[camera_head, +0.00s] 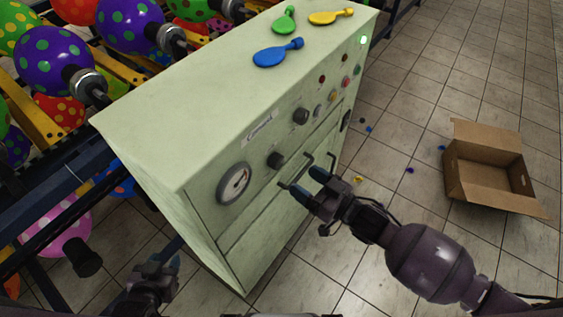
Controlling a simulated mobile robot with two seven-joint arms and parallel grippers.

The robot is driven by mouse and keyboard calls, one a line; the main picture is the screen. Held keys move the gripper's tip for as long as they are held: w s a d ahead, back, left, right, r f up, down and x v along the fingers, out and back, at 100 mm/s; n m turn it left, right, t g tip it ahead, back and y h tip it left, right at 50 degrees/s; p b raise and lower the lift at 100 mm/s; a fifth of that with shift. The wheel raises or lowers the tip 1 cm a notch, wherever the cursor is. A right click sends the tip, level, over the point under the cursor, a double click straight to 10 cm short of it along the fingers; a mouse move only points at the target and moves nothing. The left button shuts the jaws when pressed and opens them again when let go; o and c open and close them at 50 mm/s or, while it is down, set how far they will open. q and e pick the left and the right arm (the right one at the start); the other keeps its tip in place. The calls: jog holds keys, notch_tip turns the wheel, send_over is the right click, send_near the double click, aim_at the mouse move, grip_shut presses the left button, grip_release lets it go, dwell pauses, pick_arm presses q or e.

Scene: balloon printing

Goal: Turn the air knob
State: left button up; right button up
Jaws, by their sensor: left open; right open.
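A pale green control cabinet (205,150) stands in the middle of the head view. Its front has a round gauge (235,183), a dark knob (275,160) beside it, and a second dark knob (301,116) farther along. I cannot read which knob is the air knob. My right gripper (308,182) is open and empty, in front of the panel, below and right of the nearer knob. It overlaps a dark handle (309,158) in the picture; I cannot tell whether they touch. My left gripper (156,266) is open near the bottom edge, left of the cabinet.
Blue (278,54), green (284,20) and yellow (331,17) flat balloons lie on the cabinet top. Printed balloons on a dark rack (50,190) fill the left. An open cardboard box (490,190) sits on the tiled floor at right, with small coloured scraps nearby.

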aim_at(280, 164)
pick_arm(q)
jog(key=shift+w+r, duration=0.2)
jog(key=shift+w, duration=0.35)
pick_arm(e)
jog(key=x, duration=0.8)
jog(key=c, duration=0.9)
pick_arm(q)
jog(key=shift+s+f, duration=0.15)
jog(key=shift+s, duration=0.15)
